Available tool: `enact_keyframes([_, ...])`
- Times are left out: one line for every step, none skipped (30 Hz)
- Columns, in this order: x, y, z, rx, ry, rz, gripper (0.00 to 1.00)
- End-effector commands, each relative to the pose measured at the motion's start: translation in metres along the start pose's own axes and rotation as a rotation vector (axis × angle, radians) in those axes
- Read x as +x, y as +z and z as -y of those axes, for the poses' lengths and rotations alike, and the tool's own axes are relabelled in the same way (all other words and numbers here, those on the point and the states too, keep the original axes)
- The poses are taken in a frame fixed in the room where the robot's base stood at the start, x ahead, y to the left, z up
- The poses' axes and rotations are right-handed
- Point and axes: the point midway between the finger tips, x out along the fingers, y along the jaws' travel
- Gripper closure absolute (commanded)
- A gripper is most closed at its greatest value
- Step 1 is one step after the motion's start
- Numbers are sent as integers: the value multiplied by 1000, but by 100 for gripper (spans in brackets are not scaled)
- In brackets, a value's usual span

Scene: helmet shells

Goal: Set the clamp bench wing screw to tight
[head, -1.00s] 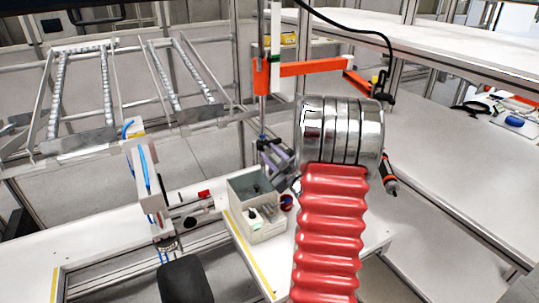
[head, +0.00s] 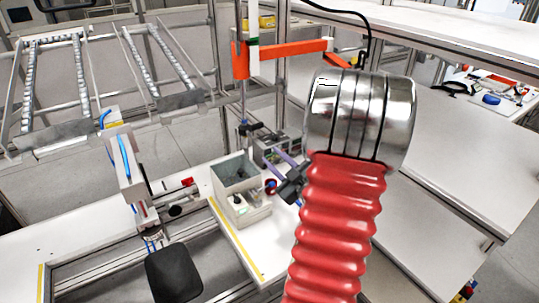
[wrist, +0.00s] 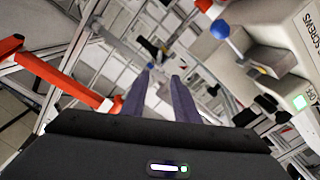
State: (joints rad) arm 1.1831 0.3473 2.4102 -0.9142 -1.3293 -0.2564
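My gripper (head: 276,158) shows in the head view as purple-grey fingers behind my red bellows arm, above the bench and right of the grey box. In the wrist view my gripper (wrist: 160,75) has its two fingers apart, with nothing between them. A grey box (wrist: 300,60) lettered "SCREWS" stands at the upper right there, with a lit green button. A blue ball knob (wrist: 219,29) on a lever is right of the fingertips, apart from them. I cannot clearly make out the clamp bench's wing screw or its setting. My arm hides part of the bench.
An orange beam (head: 290,56) crosses behind my arm. A long white table (head: 450,150) stands at the right.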

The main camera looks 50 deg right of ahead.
Motion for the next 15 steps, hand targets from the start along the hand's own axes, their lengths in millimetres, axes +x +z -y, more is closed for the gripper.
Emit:
enact_keyframes([-1, 0, 0, 0, 1, 0, 73])
enact_keyframes([-2, 0, 0, 0, 1, 0, 73])
enact_keyframes([-2, 0, 0, 0, 0, 0, 73])
enact_keyframes([-2, 0, 0, 0, 0, 0, 73])
enact_keyframes([-2, 0, 0, 0, 0, 0, 73])
enact_keyframes([-2, 0, 0, 0, 0, 0, 73])
enact_keyframes([-2, 0, 0, 0, 0, 0, 73])
enact_keyframes([-1, 0, 0, 0, 0, 0, 73])
enact_keyframes([-1, 0, 0, 0, 0, 0, 71])
enact_keyframes([-2, 0, 0, 0, 0, 0, 68])
enact_keyframes([-2, 0, 0, 2, 0, 1, 66])
enact_keyframes([-2, 0, 0, 10, 0, 1, 64])
enact_keyframes([-2, 1, 0, 20, 0, 1, 61])
enact_keyframes([-2, 1, 0, 33, 0, 1, 59])
enact_keyframes([-2, 1, 0, 57, 0, 1, 56])
